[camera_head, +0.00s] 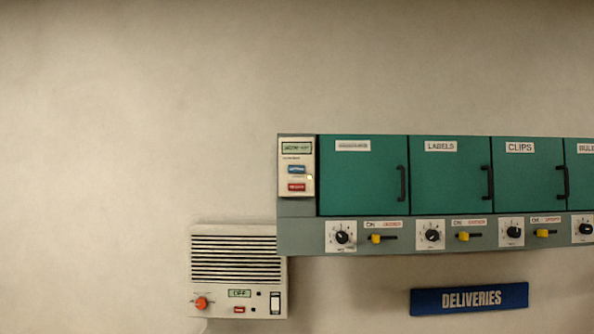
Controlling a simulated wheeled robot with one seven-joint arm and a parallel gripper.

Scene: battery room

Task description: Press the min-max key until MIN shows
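A small white key panel (296,177) sits at the left end of a grey and green wall cabinet. It has a greenish display (297,148) at its top, whose text is too blurred to read. Below are a blue key (297,169) and a red key (297,187), with a small pale spot just right of the blue one. The key labels are too small to read, so I cannot tell which is the min-max key. My gripper is not in view.
The cabinet has green doors (365,190) with dark protruding handles (401,183), and knobs and yellow sliders below. A louvred beige unit (237,270) with an OFF display hangs lower left. A blue DELIVERIES sign (470,298) is below. The wall at left is bare.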

